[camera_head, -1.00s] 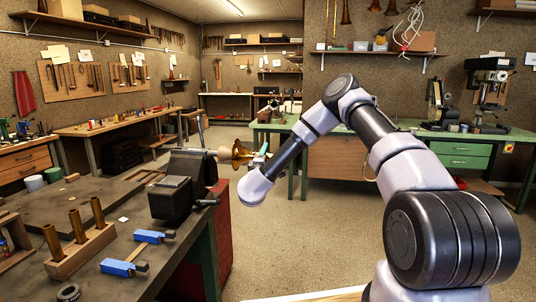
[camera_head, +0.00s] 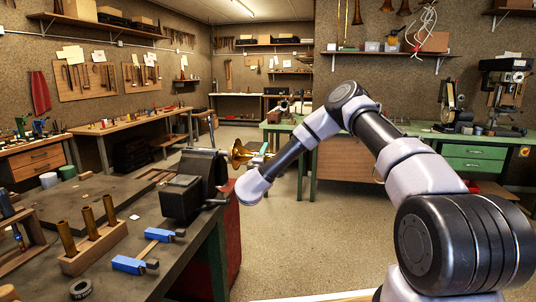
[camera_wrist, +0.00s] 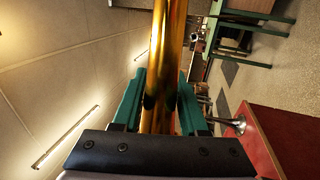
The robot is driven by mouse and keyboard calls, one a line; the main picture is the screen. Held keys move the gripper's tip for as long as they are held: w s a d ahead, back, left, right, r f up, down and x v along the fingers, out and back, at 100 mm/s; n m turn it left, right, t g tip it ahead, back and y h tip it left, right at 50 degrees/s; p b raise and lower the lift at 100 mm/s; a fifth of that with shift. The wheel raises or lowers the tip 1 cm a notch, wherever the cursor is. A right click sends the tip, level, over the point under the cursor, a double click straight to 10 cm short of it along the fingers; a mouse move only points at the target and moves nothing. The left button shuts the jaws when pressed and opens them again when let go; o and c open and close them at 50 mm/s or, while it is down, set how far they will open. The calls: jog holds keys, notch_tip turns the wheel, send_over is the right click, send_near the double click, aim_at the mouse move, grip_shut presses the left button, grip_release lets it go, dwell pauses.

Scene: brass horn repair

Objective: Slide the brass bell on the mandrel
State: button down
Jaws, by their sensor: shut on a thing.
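The brass bell (camera_head: 241,154) is in the head view, its wide flare facing the vise (camera_head: 182,194) on the bench. My gripper (camera_head: 264,157) is shut on the bell's narrow tube, to the right of the flare. In the wrist view, the shiny brass tube (camera_wrist: 164,65) runs between the green jaws (camera_wrist: 160,105) of my gripper. The flare lies right beside the vise's right side, with almost no gap in the picture.
The dark bench (camera_head: 130,270) bears a wooden block (camera_head: 95,250) with upright brass tubes and two blue-handled tools (camera_head: 130,265). A red cabinet (camera_head: 233,235) stands below the vise. Open floor (camera_head: 285,245) lies right of the bench. A green bench (camera_head: 330,135) stands behind my arm.

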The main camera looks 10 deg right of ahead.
aim_at(257, 152)
jog(key=shift+w+a, duration=0.3)
jog(key=shift+a, duration=0.5)
jog(key=shift+w+a, duration=0.25)
jog(key=shift+a, duration=0.55)
jog(key=shift+c, duration=1.8)
grip_release()
jog(key=shift+s, duration=0.1)
jog(key=v, duration=1)
jog(key=shift+s, duration=0.35)
jog(key=shift+f, duration=0.1)
